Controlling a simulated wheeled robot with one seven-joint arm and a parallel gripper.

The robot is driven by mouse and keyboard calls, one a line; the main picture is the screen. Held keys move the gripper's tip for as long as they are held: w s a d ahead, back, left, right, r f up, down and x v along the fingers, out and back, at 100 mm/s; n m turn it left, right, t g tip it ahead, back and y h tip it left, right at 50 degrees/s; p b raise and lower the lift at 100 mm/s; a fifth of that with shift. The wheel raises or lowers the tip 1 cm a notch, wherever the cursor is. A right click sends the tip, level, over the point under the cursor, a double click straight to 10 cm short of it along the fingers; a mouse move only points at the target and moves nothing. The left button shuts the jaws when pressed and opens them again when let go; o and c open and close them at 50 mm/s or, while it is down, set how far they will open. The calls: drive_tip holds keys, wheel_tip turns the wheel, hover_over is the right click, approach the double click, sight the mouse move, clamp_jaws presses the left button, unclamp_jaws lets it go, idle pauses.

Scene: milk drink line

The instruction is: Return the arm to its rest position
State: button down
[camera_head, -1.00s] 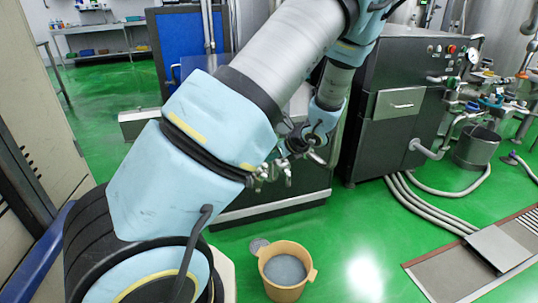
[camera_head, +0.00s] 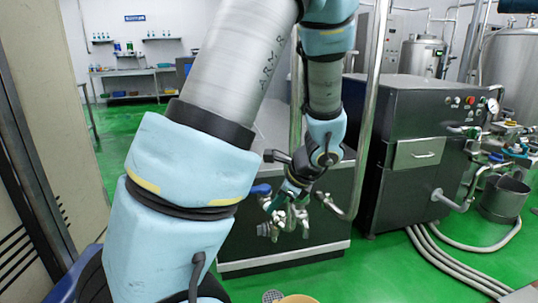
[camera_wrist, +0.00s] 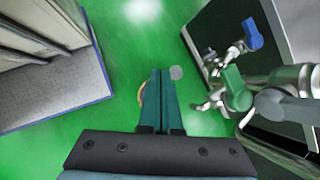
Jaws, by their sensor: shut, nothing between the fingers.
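My arm hangs down across the middle of the head view, and my gripper (camera_head: 279,205) is at its end, in front of a dark steel cabinet with valves. In the wrist view my gripper (camera_wrist: 160,74) shows two dark teal fingers pressed together, with nothing between them. The fingers point out over the green floor. In the head view the valves and pipes behind the gripper partly blend with its tips, so I cannot tell the exact gap there.
A dark cabinet (camera_head: 284,247) with a blue valve handle (camera_head: 261,190) is close to the gripper. In the wrist view a green-handled valve (camera_wrist: 236,90) is to the right. A tan bucket (camera_head: 298,299) shows at the bottom edge. A beige panel (camera_head: 60,110) stands at the left.

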drive_tip(key=s+a+r+n+g+h+p, duration=0.1)
drive_tip(key=s+a+r+n, duration=0.3)
drive_tip(key=n, duration=0.6)
drive_tip(key=s+a+r+n+g+h+p, duration=0.1)
drive_tip(key=s+a+r+n+h+p, duration=0.1)
drive_tip(key=a+n, duration=0.4)
drive_tip(key=shift+s+r+n+g+h, duration=0.3)
drive_tip(key=shift+s+r+n+h, duration=0.75)
drive_tip(key=shift+n, duration=1.45)
drive_tip(key=shift+w+r, duration=0.1)
drive_tip(key=shift+w, duration=0.1)
